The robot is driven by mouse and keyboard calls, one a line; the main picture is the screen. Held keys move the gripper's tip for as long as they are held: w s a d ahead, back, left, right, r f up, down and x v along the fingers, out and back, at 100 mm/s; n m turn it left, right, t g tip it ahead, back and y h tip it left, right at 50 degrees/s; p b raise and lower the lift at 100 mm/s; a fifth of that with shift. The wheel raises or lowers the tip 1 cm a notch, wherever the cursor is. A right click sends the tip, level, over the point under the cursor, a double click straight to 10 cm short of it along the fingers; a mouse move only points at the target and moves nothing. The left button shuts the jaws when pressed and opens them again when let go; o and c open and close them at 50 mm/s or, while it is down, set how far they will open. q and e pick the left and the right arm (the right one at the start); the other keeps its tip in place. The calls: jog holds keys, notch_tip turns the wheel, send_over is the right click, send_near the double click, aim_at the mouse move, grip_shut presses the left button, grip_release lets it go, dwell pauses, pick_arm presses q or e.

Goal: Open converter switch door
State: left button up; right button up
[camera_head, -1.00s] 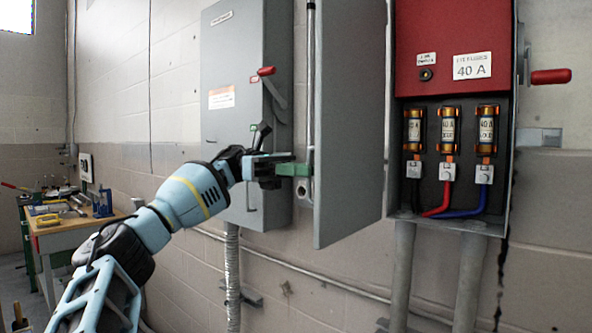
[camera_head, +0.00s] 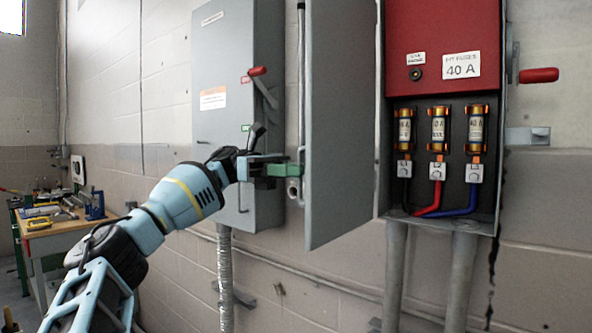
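The grey door (camera_head: 342,125) stands swung wide open on the left side of the right-hand switch box (camera_head: 503,110). The box's inside shows a red upper panel (camera_head: 425,30) and several fuses above black, red and blue cables. My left gripper (camera_head: 277,168) is at the door's free edge, on its outer side, level with a green piece (camera_head: 283,170). I cannot tell whether this piece is on the door or between the fingers, nor whether the fingers are open. My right gripper is out of view.
A second grey switch box (camera_head: 228,75), closed, with a red-tipped lever (camera_head: 258,72), is on the wall behind my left gripper. A red handle (camera_head: 538,75) sticks out right of the open box. A workbench (camera_head: 62,228) with tools stands at far left.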

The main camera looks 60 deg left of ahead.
pick_arm(q)
jog(key=v, duration=0.7)
jog(key=shift+s+a+b, duration=0.2)
jog(key=shift+a+b, duration=0.15)
dwell(0.4)
